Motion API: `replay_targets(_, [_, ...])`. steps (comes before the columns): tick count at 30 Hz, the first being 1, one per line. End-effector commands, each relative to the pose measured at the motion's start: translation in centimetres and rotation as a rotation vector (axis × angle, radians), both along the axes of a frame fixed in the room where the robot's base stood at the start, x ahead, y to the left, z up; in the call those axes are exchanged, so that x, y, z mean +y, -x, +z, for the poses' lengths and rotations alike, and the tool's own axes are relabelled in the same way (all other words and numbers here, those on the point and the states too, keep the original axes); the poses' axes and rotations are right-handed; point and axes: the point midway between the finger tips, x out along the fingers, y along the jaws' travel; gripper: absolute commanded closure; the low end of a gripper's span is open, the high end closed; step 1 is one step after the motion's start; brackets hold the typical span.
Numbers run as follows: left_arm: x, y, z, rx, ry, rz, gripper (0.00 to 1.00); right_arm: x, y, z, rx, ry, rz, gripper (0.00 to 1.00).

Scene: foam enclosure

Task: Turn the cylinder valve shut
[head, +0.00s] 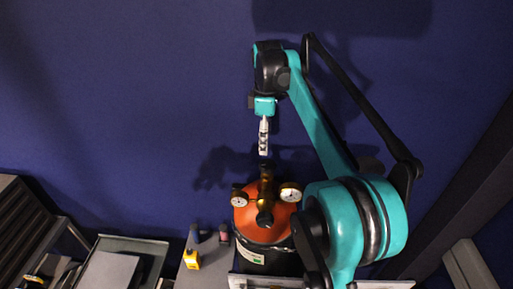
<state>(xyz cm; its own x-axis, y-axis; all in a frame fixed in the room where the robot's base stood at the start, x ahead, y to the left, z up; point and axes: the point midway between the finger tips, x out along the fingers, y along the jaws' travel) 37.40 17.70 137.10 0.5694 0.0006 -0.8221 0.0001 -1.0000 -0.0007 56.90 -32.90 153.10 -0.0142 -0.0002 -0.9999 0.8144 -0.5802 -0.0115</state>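A gas cylinder with an orange top (247,221) and a dark body stands at the lower middle of the head view. A brass valve assembly (265,188) rises from its top, with a round gauge on the left (239,199) and one on the right (290,194). A dark round knob (264,219) sits at its near end. My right gripper (263,152) points down just beyond the upper end of the valve, apparently apart from it. Its fingers look narrow and edge-on, so their opening is unclear. My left gripper is out of view.
A yellow item (191,259) and small dark tools lie on a grey surface left of the cylinder. A grey tray (117,262) and dark slatted shelving (22,222) are farther left. A blue wall (130,100) fills the back.

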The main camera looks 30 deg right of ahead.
Motion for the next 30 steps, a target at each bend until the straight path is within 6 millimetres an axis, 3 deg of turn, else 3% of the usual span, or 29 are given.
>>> replay_targets(15, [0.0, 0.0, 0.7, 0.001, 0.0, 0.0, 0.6, 0.0, 0.1, -6.9, 0.001, -0.001, 0.001, 0.33])
replay_targets(25, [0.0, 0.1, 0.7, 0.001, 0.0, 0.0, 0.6, 0.0, 0.2, -7.5, 0.0, 0.0, 0.0, 0.33])
replay_targets(26, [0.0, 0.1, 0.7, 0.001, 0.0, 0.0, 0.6, 0.0, 0.2, -7.5, 0.0, 0.0, 0.0, 0.36])
replay_targets(30, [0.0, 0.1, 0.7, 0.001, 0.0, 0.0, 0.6, 0.0, 0.2, -7.5, 0.0, 0.0, 0.0, 0.73])
